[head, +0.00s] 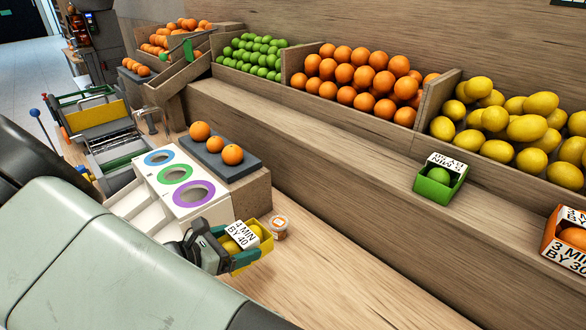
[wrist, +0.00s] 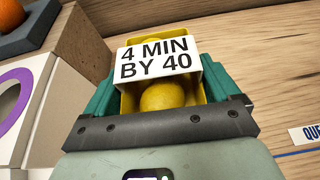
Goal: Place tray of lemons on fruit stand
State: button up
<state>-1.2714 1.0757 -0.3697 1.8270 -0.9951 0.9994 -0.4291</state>
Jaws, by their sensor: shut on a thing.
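The yellow tray of lemons (head: 264,244) carries a white label reading "4 MIN BY 40". My gripper (head: 232,252) is shut on this tray, with a green finger on each side of it. In the wrist view the tray (wrist: 195,88) sits between the green fingers (wrist: 160,95), and a lemon (wrist: 163,96) shows below the label. The tray is in front of the wooden counter, beside the sorting box. The fruit stand's wooden shelf (head: 330,160) runs behind, with a green tray (head: 437,190) on its ledge and an orange tray (head: 561,243) at the far right.
A white sorting box (head: 170,167) with coloured rings stands left of my gripper. Several oranges (head: 232,154) lie on a dark slab behind it. A small cup (head: 278,228) stands close to the held tray. The ledge between the green tray and the left bins is clear.

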jog(key=shift+n+t+y, duration=0.4)
jog(key=shift+n+y, duration=0.1)
jog(key=w+r, duration=0.2)
jog(key=r, duration=0.1)
jog(key=w+d+r, duration=0.1)
jog(key=w+r, duration=0.1)
jog(key=r, duration=0.1)
jog(key=w+d+r, duration=0.1)
jog(key=w+r, duration=0.1)
jog(key=r, duration=0.1)
jog(key=shift+d+r, duration=0.15)
jog(key=shift+r, duration=0.1)
jog(key=w+d+r+n+t+y, duration=0.1)
jog(key=w+d+r+n+y, duration=0.15)
jog(key=d+r, duration=0.85)
jog(key=w+d+r+n+t+y, duration=0.1)
jog(key=w+d+r, duration=0.3)
jog(key=d+r, duration=0.75)
jog(key=w+d+f+m+g+h, duration=0.2)
jog(key=w+f+m+h, duration=0.35)
jog(key=w, duration=0.75)
jog(key=shift+n+g+y, duration=0.3)
jog(key=shift+n+y, duration=0.2)
jog(key=shift+n, duration=0.1)
jog(key=f, duration=0.7)
jog(key=shift+w+f, duration=0.4)
jog(key=shift+f, duration=2.15)
jog(key=shift+f, duration=0.15)
